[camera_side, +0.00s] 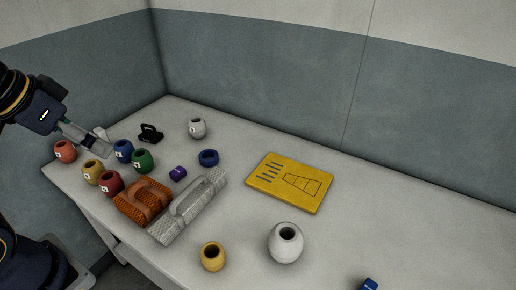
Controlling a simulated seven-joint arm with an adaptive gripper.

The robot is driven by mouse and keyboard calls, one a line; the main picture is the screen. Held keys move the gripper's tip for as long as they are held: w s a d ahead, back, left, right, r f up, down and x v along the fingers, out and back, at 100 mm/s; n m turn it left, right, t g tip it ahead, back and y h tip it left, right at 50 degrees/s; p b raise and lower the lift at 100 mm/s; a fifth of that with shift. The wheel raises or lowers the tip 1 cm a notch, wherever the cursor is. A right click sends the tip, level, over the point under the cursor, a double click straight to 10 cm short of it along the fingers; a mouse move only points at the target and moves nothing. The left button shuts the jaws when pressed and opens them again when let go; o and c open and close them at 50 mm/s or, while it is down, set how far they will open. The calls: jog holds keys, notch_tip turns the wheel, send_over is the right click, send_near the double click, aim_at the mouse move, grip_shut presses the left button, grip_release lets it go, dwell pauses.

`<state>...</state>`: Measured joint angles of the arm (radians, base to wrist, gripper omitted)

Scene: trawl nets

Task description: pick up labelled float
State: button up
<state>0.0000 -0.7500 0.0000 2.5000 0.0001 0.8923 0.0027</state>
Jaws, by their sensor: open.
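Several small round floats with dark open tops and small white labels stand at the left end of the table: a salmon float (65,151), a yellow float (93,172), a blue float (123,151), a green float (143,161) and a red float (110,184). A white float (197,128), also with a mark on it, stands apart farther back. My gripper (103,144) is open and empty, above the group between the salmon and blue floats. It appears apart from them; its exact height is hard to tell.
An orange net bundle (143,201) and a grey net bundle (190,207) lie in front. A yellow board (290,182) lies centrally. A larger white pot (285,243) and a yellow pot (213,257) stand at the front. A blue ring (208,157), purple block (178,173) and black item (150,133) are nearby.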

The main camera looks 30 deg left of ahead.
jog(key=w+a+f+t+y, duration=0.2)
jog(key=w+a, duration=0.5)
jog(key=w, duration=0.3)
jog(key=n+g, duration=0.4)
jog(key=n, duration=0.2)
send_near(105, 182)
jog(key=shift+y, duration=0.5)
jog(key=x, duration=0.8)
jog(key=shift+w+d+f, duration=0.1)
jog(key=shift+w+d, duration=0.05)
jog(key=shift+w, duration=0.2)
jog(key=shift+x, duration=3.05)
jog(key=shift+c, duration=0.4)
